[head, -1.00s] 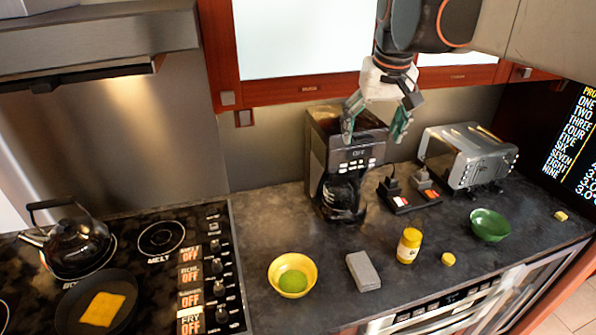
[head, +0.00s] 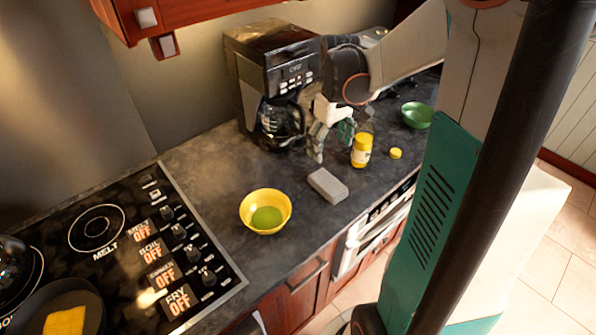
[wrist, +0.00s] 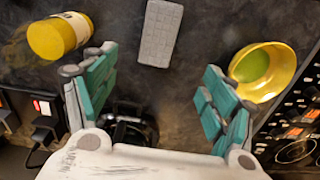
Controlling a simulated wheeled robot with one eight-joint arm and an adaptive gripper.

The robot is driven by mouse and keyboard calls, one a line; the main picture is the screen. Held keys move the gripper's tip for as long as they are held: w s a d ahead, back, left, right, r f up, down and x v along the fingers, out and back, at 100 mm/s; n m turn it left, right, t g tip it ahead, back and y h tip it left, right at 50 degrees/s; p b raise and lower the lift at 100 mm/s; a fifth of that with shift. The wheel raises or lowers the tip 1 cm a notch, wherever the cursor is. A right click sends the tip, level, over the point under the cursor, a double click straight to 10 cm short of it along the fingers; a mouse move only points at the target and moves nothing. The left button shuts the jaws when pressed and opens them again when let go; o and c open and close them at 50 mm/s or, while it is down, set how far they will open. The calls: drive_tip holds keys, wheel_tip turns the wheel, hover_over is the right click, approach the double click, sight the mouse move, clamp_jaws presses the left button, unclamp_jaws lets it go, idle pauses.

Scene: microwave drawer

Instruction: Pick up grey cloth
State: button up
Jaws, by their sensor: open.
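The grey cloth (head: 328,186) looks like a flat, light-grey rectangular block on the dark counter, between the yellow bowl and the yellow-capped jar. In the wrist view the cloth (wrist: 160,33) lies at the top centre, beyond the fingertips and between their lines. My gripper (head: 332,143) is open and empty, low in front of the coffee maker and behind the cloth, apart from it. Its two teal-padded fingers are spread wide in the wrist view (wrist: 155,80).
A yellow bowl (head: 265,211) with something green inside stands left of the cloth. A yellow jar (head: 361,151) and a small yellow lid (head: 396,153) are to the right. The coffee maker (head: 272,75) stands behind. The stove (head: 125,240) is at the left.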

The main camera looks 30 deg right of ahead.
drive_tip(key=f, duration=0.1)
drive_tip(key=b, duration=0.2)
hover_over(328, 182)
wheel_tip(328, 182, down, 8)
drive_tip(key=shift+a+r, duration=0.1)
drive_tip(key=shift+a, duration=0.05)
drive_tip(key=shift+d+f+b, duration=0.2)
drive_tip(key=shift+f+b, duration=1.05)
drive_tip(key=shift+f, duration=1.75)
drive_tip(key=shift+r, duration=0.1)
drive_tip(key=c, duration=1.1)
